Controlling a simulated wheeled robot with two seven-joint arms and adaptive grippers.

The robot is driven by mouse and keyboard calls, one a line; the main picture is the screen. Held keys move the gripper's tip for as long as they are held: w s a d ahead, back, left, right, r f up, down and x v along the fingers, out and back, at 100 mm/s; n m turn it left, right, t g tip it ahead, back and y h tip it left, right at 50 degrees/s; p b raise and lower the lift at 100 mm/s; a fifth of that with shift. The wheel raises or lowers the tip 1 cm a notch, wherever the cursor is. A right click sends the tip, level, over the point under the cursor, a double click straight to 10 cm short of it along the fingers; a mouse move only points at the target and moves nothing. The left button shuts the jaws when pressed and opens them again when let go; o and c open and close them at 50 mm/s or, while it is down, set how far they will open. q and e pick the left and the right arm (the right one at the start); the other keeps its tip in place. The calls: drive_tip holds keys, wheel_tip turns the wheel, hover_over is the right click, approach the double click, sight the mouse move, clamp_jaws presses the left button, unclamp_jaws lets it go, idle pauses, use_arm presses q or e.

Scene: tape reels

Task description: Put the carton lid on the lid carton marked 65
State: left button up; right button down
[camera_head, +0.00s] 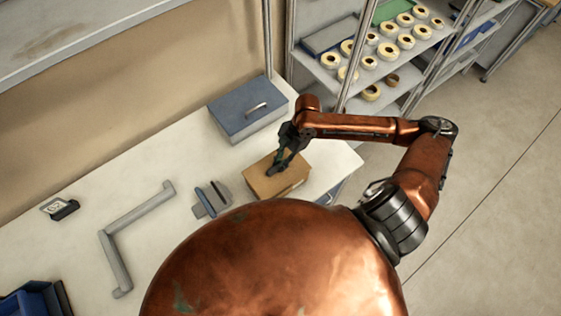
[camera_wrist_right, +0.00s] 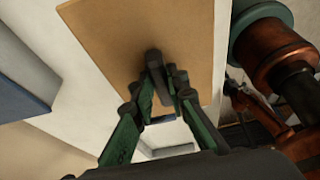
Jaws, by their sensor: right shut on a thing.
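The carton lid (camera_head: 266,188) is a flat brown panel with a dark knob on top; it shows from close above in the right wrist view (camera_wrist_right: 112,38). My right gripper (camera_head: 274,170) points down at it, its green-sided fingers (camera_wrist_right: 162,85) shut around the dark knob (camera_wrist_right: 154,62). In the head view a brown side shows below the top. I cannot tell whether this is a carton under the lid or the lid's own rim, nor whether the lid is seated. No marking 65 is readable. My left gripper is not in view.
A blue-grey handled box (camera_head: 243,118) stands behind the lid. A small grey holder (camera_head: 211,199), a grey angled rail (camera_head: 137,222), a small sign (camera_head: 57,207) and a blue bin (camera_head: 32,302) are to the left on the white table (camera_head: 110,198). Shelves with tape reels (camera_head: 388,51) stand beyond.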

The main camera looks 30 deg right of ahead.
drive_tip(key=c, duration=1.8)
unclamp_jaws()
drive_tip(key=shift+d+r, duration=0.1)
drive_tip(key=shift+r, duration=0.1)
drive_tip(key=v, duration=1.1)
drive_tip(key=shift+d+r, duration=0.1)
drive_tip(key=shift+r, duration=0.2)
